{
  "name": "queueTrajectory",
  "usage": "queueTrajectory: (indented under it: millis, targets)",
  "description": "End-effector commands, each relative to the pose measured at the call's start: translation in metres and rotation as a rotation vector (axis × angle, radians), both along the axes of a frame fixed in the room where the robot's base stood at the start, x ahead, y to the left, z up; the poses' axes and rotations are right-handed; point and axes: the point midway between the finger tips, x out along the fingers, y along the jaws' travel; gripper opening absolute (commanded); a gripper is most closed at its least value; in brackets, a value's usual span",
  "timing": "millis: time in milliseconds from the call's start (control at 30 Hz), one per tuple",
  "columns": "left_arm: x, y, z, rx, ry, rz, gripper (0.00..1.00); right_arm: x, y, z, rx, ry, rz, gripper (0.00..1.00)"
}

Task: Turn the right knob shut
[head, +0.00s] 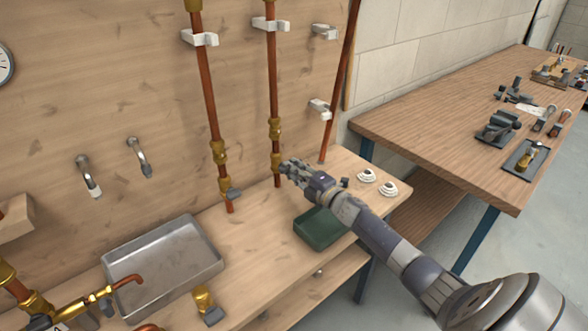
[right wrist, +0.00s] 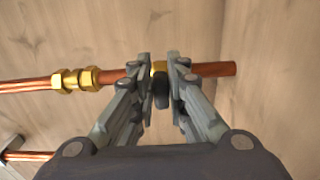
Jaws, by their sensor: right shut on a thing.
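The right knob (right wrist: 161,92) is a small dark handle on a brass valve (right wrist: 158,68) in the right wrist view. In the head view this valve is on the right upright copper pipe (head: 272,85), just below a brass coupling (head: 275,128). My right gripper (head: 287,168) hides the knob there. In the wrist view my right gripper (right wrist: 164,75) is shut on the knob, with one finger on each side of it. The left pipe's valve has a grey knob (head: 231,193) low on it. My left gripper is not in view.
A green box (head: 320,228) stands on the bench just below my right forearm. A metal tray (head: 165,265) and a loose brass valve (head: 203,299) are to the left. White round parts (head: 367,176) lie at the right. Taps (head: 140,157) stick out of the wall.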

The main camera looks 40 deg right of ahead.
Motion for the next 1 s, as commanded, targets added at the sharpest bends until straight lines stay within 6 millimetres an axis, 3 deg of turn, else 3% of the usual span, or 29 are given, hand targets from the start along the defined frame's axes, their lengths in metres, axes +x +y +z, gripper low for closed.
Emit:
queueTrajectory:
  millis: [300,333,400,767,1000]
  targets:
    - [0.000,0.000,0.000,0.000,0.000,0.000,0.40,0.001,-0.001,0.003,0.004,-0.004,-0.003,0.00]
    - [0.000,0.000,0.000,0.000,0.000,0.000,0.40,0.001,-0.001,0.003,0.004,-0.004,-0.003,0.21]
    - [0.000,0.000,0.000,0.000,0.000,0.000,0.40,0.001,-0.001,0.003,0.003,-0.004,-0.003,0.34]
    - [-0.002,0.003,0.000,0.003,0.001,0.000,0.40,-0.001,0.000,0.000,0.001,-0.001,-0.001,0.34]
    - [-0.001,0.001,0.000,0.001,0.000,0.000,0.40,-0.022,-0.002,-0.001,0.000,0.001,0.000,0.34]
